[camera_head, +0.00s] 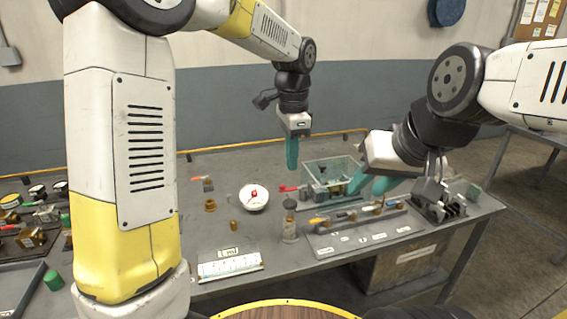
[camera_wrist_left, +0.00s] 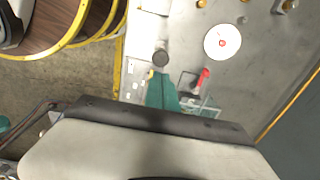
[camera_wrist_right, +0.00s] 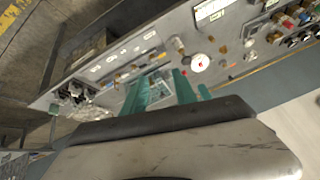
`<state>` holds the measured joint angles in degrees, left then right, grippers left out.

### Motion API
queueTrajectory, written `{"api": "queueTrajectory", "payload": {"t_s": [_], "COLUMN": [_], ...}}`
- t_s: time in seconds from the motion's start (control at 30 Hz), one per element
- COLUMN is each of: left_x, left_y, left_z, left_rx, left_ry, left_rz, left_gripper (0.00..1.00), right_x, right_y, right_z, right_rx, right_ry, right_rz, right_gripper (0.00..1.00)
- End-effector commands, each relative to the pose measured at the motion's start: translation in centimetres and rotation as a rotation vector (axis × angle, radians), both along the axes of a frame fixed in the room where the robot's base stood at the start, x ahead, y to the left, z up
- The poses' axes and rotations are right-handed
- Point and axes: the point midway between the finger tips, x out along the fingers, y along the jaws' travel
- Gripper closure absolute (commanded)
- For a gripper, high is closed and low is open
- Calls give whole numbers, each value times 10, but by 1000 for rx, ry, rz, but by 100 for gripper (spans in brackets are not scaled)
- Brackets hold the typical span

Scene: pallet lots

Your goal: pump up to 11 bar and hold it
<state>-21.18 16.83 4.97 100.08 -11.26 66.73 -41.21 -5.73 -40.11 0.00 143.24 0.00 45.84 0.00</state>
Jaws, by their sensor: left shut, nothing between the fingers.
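A round white gauge (camera_head: 253,197) with a red centre sits on the bench; it also shows in the left wrist view (camera_wrist_left: 222,42) and right wrist view (camera_wrist_right: 200,62). Its reading is too small to tell. A clear-walled tank (camera_head: 318,172) stands to its right, with a red handle (camera_head: 289,188) at its left side; the handle also shows in the left wrist view (camera_wrist_left: 203,76). My left gripper (camera_head: 292,165) is shut and empty, above the bench behind the red handle. My right gripper (camera_head: 369,185) is open, its teal fingers beside the tank's right side; I see nothing held.
A panel with several small levers and labels (camera_head: 325,241) lies in front of the tank. A capped bottle (camera_head: 290,222) stands at its left. A white scale card (camera_head: 230,265) lies near the front edge. Several fittings crowd the bench's left end. A dark slotted block (camera_head: 438,203) sits at right.

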Motion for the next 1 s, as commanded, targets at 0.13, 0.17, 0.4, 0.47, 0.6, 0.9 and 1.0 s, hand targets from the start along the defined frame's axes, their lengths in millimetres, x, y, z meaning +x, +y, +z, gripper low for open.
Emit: {"api": "queueTrajectory", "payload": {"t_s": [0.13, 0.17, 0.4, 0.47, 0.6, 0.9, 1.0], "left_x": [0, -1, -21, -32, -60, -126, -147], "left_y": [1, 1, 31, 43, 72, 121, 132], "left_z": [0, 1, 25, 33, 49, 63, 61], "left_rx": [-1, -1, -52, -77, -143, -310, -369], "left_ry": [-1, -3, -60, -85, -143, -254, -285], "left_rz": [2, 6, 157, 227, 407, 787, 906], "left_gripper": [100, 100, 100, 100, 100, 100, 100], "right_x": [0, 1, 28, 41, 73, 142, 161], "right_y": [0, 0, 10, 16, 32, 81, 100], "right_z": [0, 1, 12, 16, 22, 14, 7], "right_rx": [0, 0, -9, -16, -42, -136, -177], "right_ry": [1, 3, 78, 113, 200, 369, 417], "right_rz": [0, 2, 48, 67, 112, 191, 212], "right_gripper": [80, 85, 100, 100, 100, 100, 100]}}
